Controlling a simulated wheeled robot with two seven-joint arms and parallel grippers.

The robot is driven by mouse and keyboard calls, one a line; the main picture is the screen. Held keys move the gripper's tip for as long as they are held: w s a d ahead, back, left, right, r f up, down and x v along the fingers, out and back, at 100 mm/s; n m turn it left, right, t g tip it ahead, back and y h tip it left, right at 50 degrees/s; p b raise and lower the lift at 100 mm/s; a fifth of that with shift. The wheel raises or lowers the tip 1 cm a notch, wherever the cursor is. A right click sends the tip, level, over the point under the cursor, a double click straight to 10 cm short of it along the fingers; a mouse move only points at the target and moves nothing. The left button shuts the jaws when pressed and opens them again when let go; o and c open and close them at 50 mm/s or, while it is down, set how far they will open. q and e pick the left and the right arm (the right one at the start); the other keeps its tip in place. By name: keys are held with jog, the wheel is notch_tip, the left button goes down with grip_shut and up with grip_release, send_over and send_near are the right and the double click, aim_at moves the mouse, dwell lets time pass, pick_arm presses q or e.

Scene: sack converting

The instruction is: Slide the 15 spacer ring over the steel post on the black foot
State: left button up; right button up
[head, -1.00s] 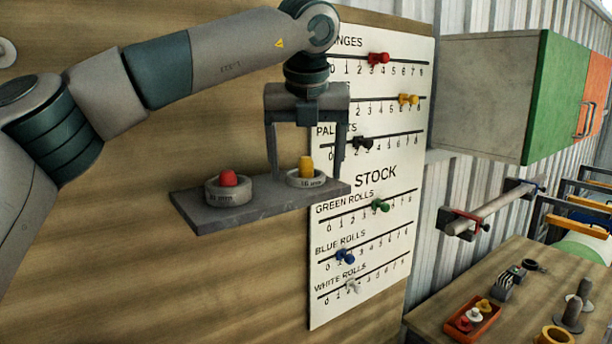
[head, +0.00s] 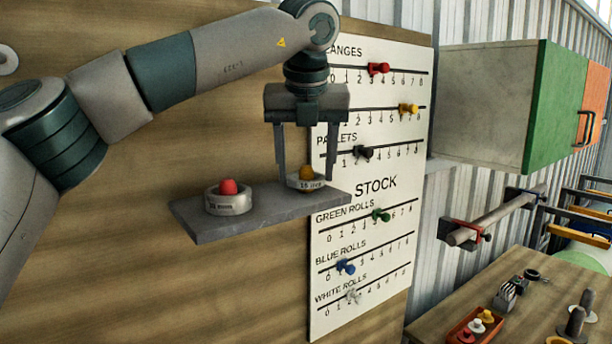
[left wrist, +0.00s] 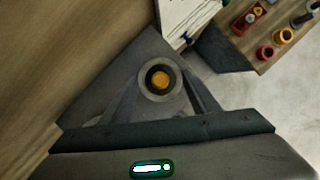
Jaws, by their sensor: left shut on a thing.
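The spacer ring marked 15 or 16 mm (head: 304,185) is a small grey ring around a yellow-orange knob (head: 306,172), at the right end of a grey wall shelf (head: 255,215). My left gripper (head: 305,180) points down and is shut on this ring, one finger on each side. I cannot tell whether the ring touches the shelf. In the left wrist view the ring (left wrist: 144,82) sits between the fingers around the knob. Two dark upright posts (head: 586,300) stand on the table at lower right; I cannot tell which has the black foot. My right gripper is out of view.
A wider ring (head: 230,204) with a red knob sits left on the shelf. A stock board (head: 375,185) with coloured sliders is close behind. The wooden table (head: 440,318) holds an orange tray (head: 464,330) of knobs. A green-doored cabinet (head: 480,100) hangs at right.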

pick_arm(q)
jog(key=r, duration=0.1)
jog(key=d+r+b, duration=0.1)
jog(key=r, duration=0.1)
jog(key=shift+s+b, duration=0.2)
jog(key=shift+b, duration=0.1)
jog(key=s+d+r+b, duration=0.1)
jog(key=s+d+r, duration=0.4)
jog(key=d, duration=0.4)
jog(key=shift+v, duration=0.95)
jog(key=shift+d, duration=0.1)
